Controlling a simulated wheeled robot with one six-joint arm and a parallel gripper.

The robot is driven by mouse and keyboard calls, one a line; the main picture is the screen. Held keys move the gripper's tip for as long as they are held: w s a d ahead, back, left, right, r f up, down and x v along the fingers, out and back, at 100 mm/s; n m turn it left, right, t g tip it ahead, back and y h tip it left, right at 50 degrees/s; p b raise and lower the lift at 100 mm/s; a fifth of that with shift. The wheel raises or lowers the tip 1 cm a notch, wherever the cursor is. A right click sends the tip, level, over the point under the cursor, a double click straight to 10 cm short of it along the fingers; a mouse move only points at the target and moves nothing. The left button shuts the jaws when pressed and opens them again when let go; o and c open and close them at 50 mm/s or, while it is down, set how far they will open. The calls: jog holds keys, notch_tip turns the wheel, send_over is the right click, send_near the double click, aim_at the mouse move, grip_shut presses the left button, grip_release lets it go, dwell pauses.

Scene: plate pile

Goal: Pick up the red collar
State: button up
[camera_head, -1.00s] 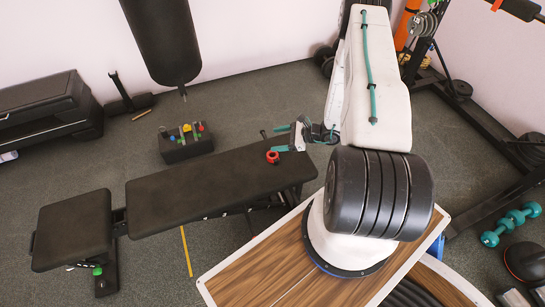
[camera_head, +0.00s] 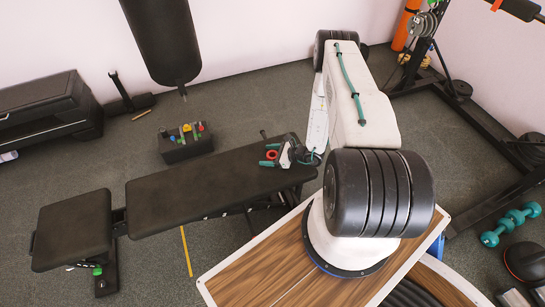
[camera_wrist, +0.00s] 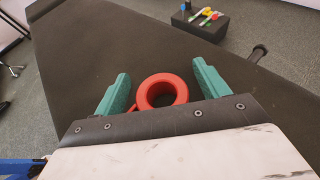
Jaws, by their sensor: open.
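The red collar (camera_head: 271,155) is a small red ring lying on the right end of the black bench pad (camera_head: 200,184). In the wrist view the collar (camera_wrist: 180,90) lies between my gripper's two green fingers, with gaps on both sides. A small red part sticks out at its lower left. My gripper (camera_head: 266,158) is open, low at the bench, with its fingers on either side of the collar. In the wrist view my gripper (camera_wrist: 161,88) shows its fingers spread. Whether the fingers touch the pad cannot be told.
A dark box with several coloured items (camera_head: 186,143) stands on the floor behind the bench. A black punching bag (camera_head: 163,40) hangs behind. A bench post (camera_wrist: 258,53) sticks up near the pad's right edge. Teal dumbbells (camera_head: 510,224) lie at the right.

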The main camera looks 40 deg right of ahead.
jog(key=c, duration=1)
